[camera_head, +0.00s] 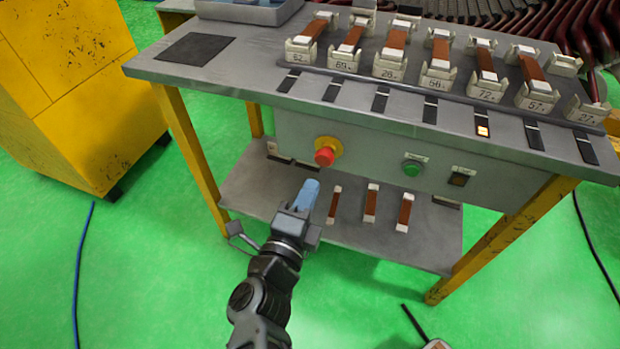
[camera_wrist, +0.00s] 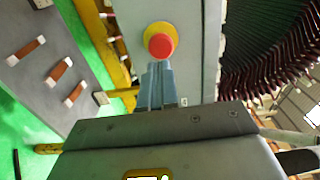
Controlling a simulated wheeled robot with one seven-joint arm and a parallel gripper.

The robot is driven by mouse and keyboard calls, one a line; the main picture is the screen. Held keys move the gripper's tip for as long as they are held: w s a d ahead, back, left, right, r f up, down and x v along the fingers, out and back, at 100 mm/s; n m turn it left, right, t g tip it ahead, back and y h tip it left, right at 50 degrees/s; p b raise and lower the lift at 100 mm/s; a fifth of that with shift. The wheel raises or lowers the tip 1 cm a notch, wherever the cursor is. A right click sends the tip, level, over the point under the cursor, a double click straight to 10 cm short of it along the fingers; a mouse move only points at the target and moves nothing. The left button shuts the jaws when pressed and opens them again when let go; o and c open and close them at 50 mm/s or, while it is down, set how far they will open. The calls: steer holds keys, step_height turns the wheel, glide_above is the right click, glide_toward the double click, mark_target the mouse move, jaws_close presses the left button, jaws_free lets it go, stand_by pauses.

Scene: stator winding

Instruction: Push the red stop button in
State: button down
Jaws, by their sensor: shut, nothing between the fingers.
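The red stop button (camera_head: 324,157) sits on a yellow round base on the grey front panel under the bench top, left of a green button. In the wrist view the red stop button (camera_wrist: 160,46) is in the upper middle, just past the fingertips. My gripper (camera_head: 310,188) is shut and empty, in front of the panel and a little below the button in the head view. Its blue-grey fingers (camera_wrist: 160,72) point toward the button in the wrist view. A gap shows between fingertips and button in the head view; its exact depth is hard to tell.
A green button (camera_head: 412,168) and a dark switch (camera_head: 459,179) are on the same panel. The bench top (camera_head: 262,62) holds several numbered coil holders. A lower shelf (camera_head: 262,196) carries several coils. A yellow cabinet (camera_head: 95,110) stands left; green floor is open.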

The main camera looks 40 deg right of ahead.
steer(key=v, duration=0.8)
steer(key=shift+s+a, duration=0.1)
steer(key=shift+f, duration=0.1)
